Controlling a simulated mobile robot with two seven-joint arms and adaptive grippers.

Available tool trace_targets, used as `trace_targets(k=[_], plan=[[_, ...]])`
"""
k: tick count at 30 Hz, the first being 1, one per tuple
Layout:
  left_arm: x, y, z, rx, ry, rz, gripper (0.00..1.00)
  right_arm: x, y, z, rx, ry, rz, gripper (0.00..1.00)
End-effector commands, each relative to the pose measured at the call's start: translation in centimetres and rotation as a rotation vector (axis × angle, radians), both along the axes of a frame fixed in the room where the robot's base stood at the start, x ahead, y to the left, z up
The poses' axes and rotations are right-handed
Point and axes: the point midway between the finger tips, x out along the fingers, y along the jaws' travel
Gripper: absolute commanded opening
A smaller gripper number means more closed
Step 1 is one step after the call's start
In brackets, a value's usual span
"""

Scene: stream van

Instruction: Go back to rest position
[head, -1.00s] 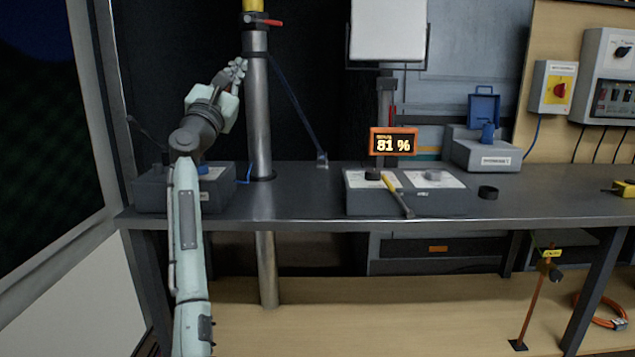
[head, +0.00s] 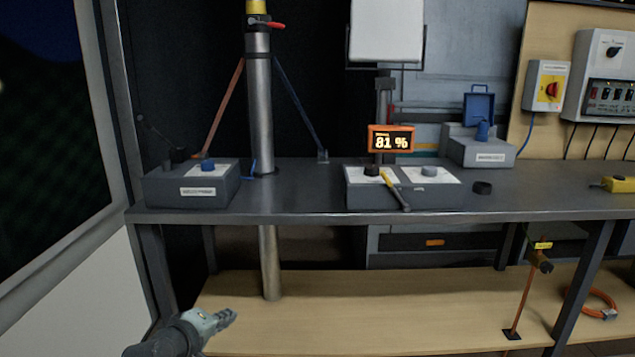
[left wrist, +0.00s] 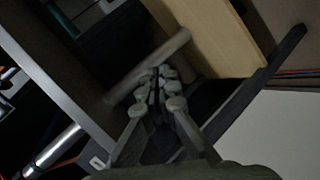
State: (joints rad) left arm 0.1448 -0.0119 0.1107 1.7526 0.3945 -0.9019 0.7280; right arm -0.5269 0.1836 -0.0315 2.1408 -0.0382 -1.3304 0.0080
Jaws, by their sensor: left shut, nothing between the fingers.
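My left gripper (head: 222,318) is low at the bottom left of the head view, below the grey bench top and in front of the wooden lower shelf. Its fingers are together with nothing between them. In the left wrist view the left gripper (left wrist: 158,85) is also closed and empty, with a metal pole (left wrist: 148,66) beyond its tips. My right gripper is not in either view.
The grey bench (head: 300,205) holds a grey box with a blue button (head: 190,190), a two-knob box (head: 440,195) with a yellow-handled tool, and an 81 % display (head: 391,140). A metal mast (head: 259,110) stands at the left. A thin orange-brown stand (head: 525,300) is below right.

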Motion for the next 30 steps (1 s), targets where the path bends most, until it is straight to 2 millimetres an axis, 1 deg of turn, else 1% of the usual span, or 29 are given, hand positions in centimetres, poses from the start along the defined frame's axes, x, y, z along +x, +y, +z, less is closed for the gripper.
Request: trace_targets(k=[1,2,3,5,6,8,9,10,11,12,15,18,21,24,30], plan=[[-2.8,0.5,-3.1,0.106,0.059,-0.041,0.00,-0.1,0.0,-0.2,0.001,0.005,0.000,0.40],[-4.4,0.9,-4.7,0.171,0.090,-0.070,0.00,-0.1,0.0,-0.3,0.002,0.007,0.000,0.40],[-6.7,1.3,-6.8,0.254,0.134,-0.112,0.00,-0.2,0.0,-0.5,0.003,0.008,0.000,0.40],[-10.3,2.0,-9.7,0.378,0.202,-0.183,0.00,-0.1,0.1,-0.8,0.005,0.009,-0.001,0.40],[-12.7,2.5,-11.4,0.457,0.246,-0.234,0.00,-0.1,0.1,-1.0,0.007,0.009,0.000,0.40],[-16.6,3.3,-13.7,0.573,0.316,-0.319,0.00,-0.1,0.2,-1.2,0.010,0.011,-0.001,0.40],[-19.2,3.9,-15.1,0.646,0.360,-0.376,0.00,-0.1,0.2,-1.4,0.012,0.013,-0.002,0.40],[-21.0,4.2,-15.9,0.696,0.391,-0.421,0.00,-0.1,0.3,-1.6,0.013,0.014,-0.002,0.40],[-22.9,4.6,-16.7,0.742,0.422,-0.465,0.00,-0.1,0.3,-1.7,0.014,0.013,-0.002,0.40],[-25.2,5.1,-17.6,0.800,0.460,-0.521,0.00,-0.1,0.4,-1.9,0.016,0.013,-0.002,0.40],[-29.9,6.1,-18.9,0.911,0.537,-0.648,0.00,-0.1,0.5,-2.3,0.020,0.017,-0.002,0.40],[-32.9,6.8,-19.6,0.979,0.585,-0.734,0.00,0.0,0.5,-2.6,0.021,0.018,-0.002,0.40],[-34.4,7.1,-19.8,1.010,0.606,-0.777,0.00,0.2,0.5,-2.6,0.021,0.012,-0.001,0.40],[-34.7,7.2,-19.9,1.018,0.613,-0.788,0.00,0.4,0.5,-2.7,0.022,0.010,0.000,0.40],[-34.6,7.2,-19.9,1.015,0.611,-0.785,0.00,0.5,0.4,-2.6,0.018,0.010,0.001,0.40]])
